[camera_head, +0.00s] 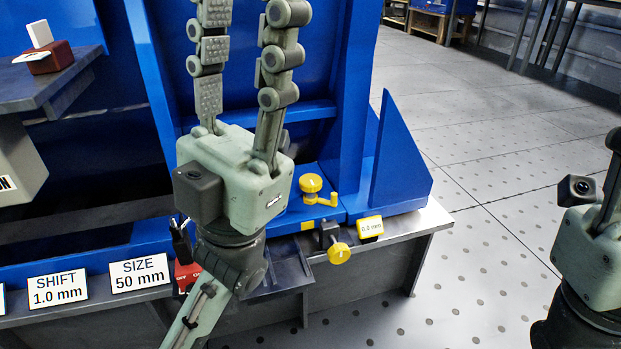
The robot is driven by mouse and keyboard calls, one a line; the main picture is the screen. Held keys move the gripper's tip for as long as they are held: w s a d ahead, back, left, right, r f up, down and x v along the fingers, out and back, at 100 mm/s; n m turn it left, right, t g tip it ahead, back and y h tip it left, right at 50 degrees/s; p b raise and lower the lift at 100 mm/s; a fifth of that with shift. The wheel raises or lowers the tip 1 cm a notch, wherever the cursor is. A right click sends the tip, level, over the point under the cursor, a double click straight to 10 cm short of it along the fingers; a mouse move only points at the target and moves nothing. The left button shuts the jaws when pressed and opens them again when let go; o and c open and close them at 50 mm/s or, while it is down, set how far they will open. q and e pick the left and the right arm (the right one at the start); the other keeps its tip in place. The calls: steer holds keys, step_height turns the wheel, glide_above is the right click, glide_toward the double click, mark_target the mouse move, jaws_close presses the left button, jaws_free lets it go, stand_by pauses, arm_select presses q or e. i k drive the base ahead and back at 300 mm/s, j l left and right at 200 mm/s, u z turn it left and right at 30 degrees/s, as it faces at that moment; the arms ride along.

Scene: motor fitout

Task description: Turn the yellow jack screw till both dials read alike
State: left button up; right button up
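Two yellow parts could be the jack screw, and I cannot tell which: a round knob with a small crank (311,183) on the blue base, and a yellow knob (340,253) on the bench's front edge. A small yellow-framed readout (369,227) beside them shows 0.0 mm. No pair of dials is clearly visible. My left gripper (250,12) is left of both knobs, fingers pointing up the picture, apart with nothing between them; its tips reach the top edge. My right gripper (590,230) is partly cut off at the right edge; its fingertips are not clear.
A blue frame (400,165) stands on the grey bench (435,215). Signs read SHIFT 1.0 mm (57,289) and SIZE 50 mm (140,273). A red switch (187,274) is partly behind my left arm. A red block (48,58) sits on a shelf. The floor (500,250) at right is clear.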

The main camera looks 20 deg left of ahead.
mark_target(309, 184)
steer(key=k+j+u, duration=0.15)
steer(key=k+u, duration=0.2)
steer(key=k, duration=0.25)
steer(key=i+l+u, duration=0.15)
steer(key=u, duration=0.25)
steer(key=i+l+u, duration=0.1)
steer(key=u, duration=0.35)
steer(key=i+l, duration=0.15)
steer(key=l, duration=0.2)
steer(key=i+l, duration=0.15)
steer(key=l, duration=0.2)
steer(key=i+l, duration=0.15)
steer(key=l, duration=0.25)
steer(key=i+l, duration=0.15)
steer(key=l, duration=0.2)
steer(key=i+l, duration=0.15)
steer(key=l, duration=0.2)
steer(key=i+l, duration=0.15)
steer(key=l, duration=0.2)
